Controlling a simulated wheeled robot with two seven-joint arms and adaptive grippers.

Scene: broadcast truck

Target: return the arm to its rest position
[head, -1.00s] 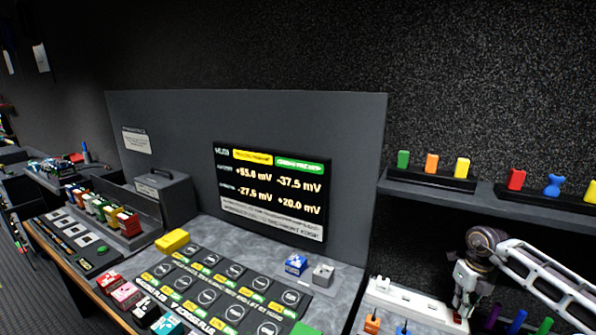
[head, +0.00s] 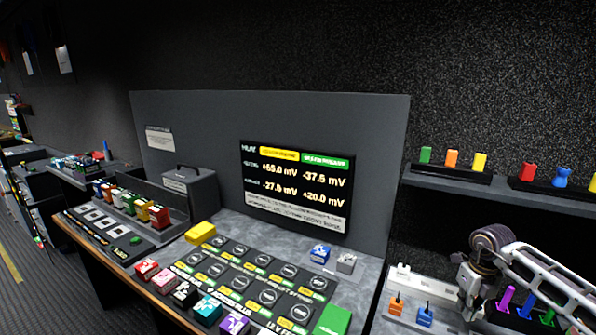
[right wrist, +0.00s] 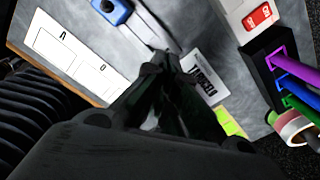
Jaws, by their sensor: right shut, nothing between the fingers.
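My right arm comes in from the right edge of the head view. Its gripper (head: 469,306) points down at the lower right, beside a white panel holding an orange plug and a blue plug. In the right wrist view the dark fingers (right wrist: 160,70) are together with nothing between them, above a grey worktop. My left gripper is not in view.
A screen (head: 296,185) stands behind a board of round sockets (head: 250,268). A rack with purple, blue and green pegs (head: 525,303) is close right of my gripper. A shelf (head: 510,190) with coloured blocks is above. A blue block (head: 320,253) lies left.

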